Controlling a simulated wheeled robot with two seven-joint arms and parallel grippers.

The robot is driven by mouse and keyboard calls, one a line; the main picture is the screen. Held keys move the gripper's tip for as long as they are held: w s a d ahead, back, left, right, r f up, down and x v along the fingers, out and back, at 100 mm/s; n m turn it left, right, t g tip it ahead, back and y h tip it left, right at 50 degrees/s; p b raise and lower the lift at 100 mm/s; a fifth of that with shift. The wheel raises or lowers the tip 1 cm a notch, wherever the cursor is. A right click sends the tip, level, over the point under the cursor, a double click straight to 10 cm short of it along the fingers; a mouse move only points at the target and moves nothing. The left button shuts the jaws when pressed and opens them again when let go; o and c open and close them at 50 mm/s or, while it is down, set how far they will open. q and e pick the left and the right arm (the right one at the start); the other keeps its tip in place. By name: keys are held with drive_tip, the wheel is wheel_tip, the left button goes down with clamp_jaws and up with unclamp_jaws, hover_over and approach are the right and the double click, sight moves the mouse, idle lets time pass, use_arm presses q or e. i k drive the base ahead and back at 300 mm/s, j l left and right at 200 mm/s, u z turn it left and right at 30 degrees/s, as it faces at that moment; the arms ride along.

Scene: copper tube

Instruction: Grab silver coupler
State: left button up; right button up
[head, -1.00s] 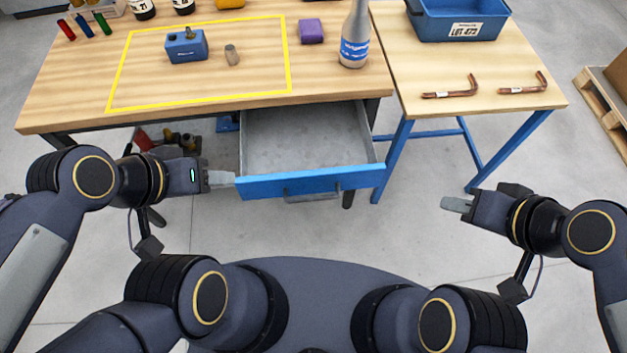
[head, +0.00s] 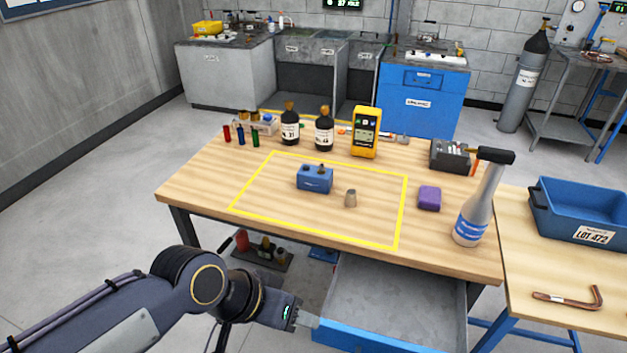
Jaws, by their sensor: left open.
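My left gripper (head: 310,321) is open and empty, low at the left front corner of an open drawer, below the bench top and well short of the coupler. My right gripper is out of view.
The open drawer (head: 390,300) is empty and juts out below the bench. A purple block (head: 429,198) and a tall spray bottle (head: 474,210) stand right of the outline. Dark bottles (head: 290,128) and a yellow meter (head: 365,133) stand behind. A blue bin (head: 585,213) is on the side table.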

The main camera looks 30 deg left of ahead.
sight(351, 196)
drive_tip(key=j, duration=0.55)
drive_tip(key=i+j+u, duration=0.1)
drive_tip(key=j, duration=0.4)
drive_tip(key=i+j+u, duration=0.1)
drive_tip(key=j, duration=0.45)
drive_tip(key=i+j, duration=0.15)
drive_tip(key=j, duration=0.35)
drive_tip(key=i+j+u, duration=0.1)
drive_tip(key=j, duration=0.4)
